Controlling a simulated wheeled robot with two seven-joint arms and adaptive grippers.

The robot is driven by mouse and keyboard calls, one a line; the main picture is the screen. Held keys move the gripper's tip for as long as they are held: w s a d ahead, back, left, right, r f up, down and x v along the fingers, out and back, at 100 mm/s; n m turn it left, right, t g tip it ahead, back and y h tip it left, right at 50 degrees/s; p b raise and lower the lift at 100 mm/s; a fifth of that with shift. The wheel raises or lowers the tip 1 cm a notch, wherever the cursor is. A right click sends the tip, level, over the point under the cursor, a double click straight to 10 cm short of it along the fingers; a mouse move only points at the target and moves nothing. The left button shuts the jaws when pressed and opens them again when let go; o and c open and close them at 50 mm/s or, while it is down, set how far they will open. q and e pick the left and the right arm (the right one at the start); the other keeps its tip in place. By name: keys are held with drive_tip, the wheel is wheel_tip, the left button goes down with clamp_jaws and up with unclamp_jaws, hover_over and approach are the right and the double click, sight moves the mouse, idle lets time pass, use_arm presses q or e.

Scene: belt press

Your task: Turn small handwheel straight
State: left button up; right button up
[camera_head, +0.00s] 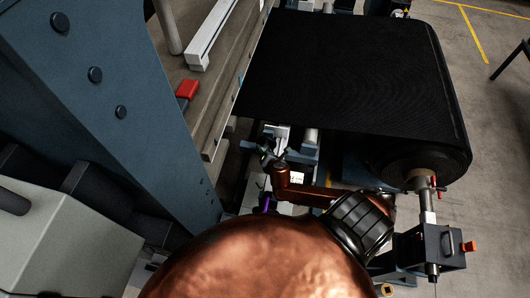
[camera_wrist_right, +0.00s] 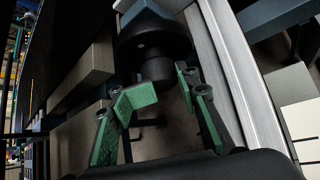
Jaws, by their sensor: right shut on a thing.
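The small handwheel (camera_wrist_right: 155,38) is a dark round part with a narrower cylindrical hub, at the top middle of the right wrist view. My right gripper (camera_wrist_right: 166,88) has green-padded fingers on either side of the hub and is shut on it. The fingers' exact contact is hard to see in the dark. In the head view my right gripper (camera_head: 271,157) is small, below the belt's near edge, and the handwheel cannot be made out there. My left gripper is not in view.
The black belt (camera_head: 345,70) lies above and beyond my right gripper. A blue steel frame (camera_head: 110,85) stands at the left, close to my copper arm. A light metal rail (camera_wrist_right: 232,75) runs beside the handwheel. A bracket with an orange knob (camera_head: 468,246) is at the lower right.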

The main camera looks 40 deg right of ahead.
drive_tip(key=shift+s+d+f+m+t+y+b, duration=0.2)
drive_tip(key=shift+f+m+t+y+b, duration=0.25)
drive_tip(key=shift+b, duration=0.65)
drive_tip(key=shift+a+r+t+b, duration=0.1)
drive_tip(key=shift+r+t+b, duration=0.05)
drive_tip(key=shift+t+b, duration=0.25)
drive_tip(key=shift+w+r+m, duration=0.1)
drive_tip(key=shift+m, duration=0.15)
drive_tip(key=shift+r, duration=0.1)
drive_tip(key=o, duration=1.1)
drive_tip(key=shift+w, duration=0.15)
drive_tip(key=shift+o, duration=0.2)
